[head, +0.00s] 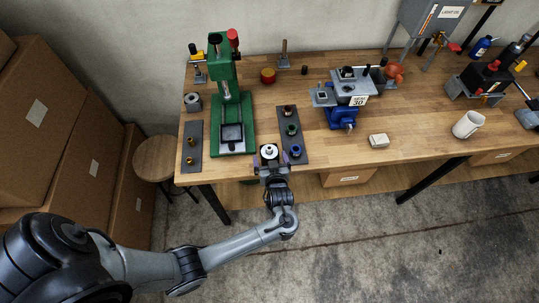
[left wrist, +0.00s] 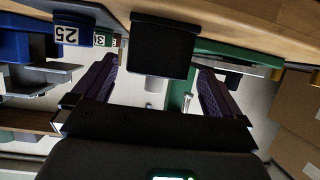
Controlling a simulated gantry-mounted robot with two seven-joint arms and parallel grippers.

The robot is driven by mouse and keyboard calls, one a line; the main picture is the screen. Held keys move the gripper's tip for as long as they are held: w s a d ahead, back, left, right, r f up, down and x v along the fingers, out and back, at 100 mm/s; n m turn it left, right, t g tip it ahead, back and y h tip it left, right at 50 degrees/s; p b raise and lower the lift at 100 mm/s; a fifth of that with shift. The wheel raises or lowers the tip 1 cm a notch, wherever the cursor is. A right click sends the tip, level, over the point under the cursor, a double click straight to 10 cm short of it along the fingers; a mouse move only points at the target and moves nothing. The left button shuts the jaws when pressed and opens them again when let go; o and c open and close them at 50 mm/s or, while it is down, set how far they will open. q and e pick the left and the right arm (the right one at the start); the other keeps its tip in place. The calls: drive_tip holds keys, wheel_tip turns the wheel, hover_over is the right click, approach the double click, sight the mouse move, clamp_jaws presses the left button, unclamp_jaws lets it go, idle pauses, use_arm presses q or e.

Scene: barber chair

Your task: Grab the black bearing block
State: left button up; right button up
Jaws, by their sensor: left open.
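The black bearing block (head: 269,157) is at the front edge of the workbench, with a pale round piece (head: 269,149) on top. It also shows in the left wrist view (left wrist: 160,48), a dark square-edged block with a grey cylinder on it, upside down in that picture. My left gripper (head: 269,156) is open, its two purple-padded fingers (left wrist: 158,82) pointing toward the block, one on each side. Gaps show between block and fingers; how deep the block sits between them I cannot tell. My right gripper is not in view.
A green press (head: 231,95) stands behind to the left. A dark strip with coloured rings (head: 292,135) lies close on the right; its blue ring marked 25 (left wrist: 73,36) is near one finger. A blue-based fixture (head: 341,116) and a mug (head: 467,125) stand further right.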

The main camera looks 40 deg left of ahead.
sight(270, 155)
use_arm(q)
drive_tip(key=shift+x, duration=2.1)
drive_tip(key=shift+d+f, duration=0.1)
drive_tip(key=shift+d, duration=0.05)
drive_tip(key=c, duration=1.8)
drive_tip(key=shift+w, duration=0.1)
